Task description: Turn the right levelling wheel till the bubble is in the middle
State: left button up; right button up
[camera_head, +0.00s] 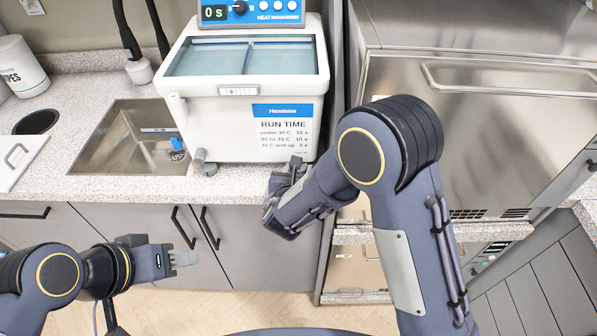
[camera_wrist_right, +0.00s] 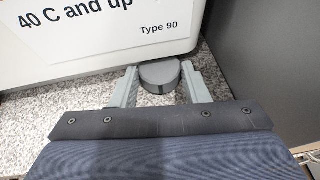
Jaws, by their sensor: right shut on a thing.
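The white water bath (camera_head: 243,120) stands on the counter with a small level vial (camera_head: 239,91) on its front. The vial is too small here to tell where its bubble sits. My right gripper (camera_wrist_right: 160,70) is shut on the grey right levelling wheel (camera_wrist_right: 160,76), one finger on each side, under the bath's front right corner. In the head view my right gripper (camera_head: 292,168) hides this wheel. The left levelling wheel (camera_head: 204,164) is free under the front left corner. My left gripper (camera_head: 184,259) hangs empty before the cabinet doors; its finger gap does not show clearly.
A steel sink (camera_head: 125,150) with a blue-handled item (camera_head: 177,149) lies left of the bath. A steel autoclave (camera_head: 470,120) stands close on the right. A white canister (camera_head: 20,66) is at the far left. The floor in front of the cabinets is clear.

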jog(key=o, duration=1)
jog(key=shift+c, duration=0.2)
jog(key=shift+s, duration=0.1)
jog(key=b+v, duration=0.1)
jog(key=v, duration=0.6)
jog(key=shift+s+r, duration=0.15)
jog(key=shift+s, duration=0.15)
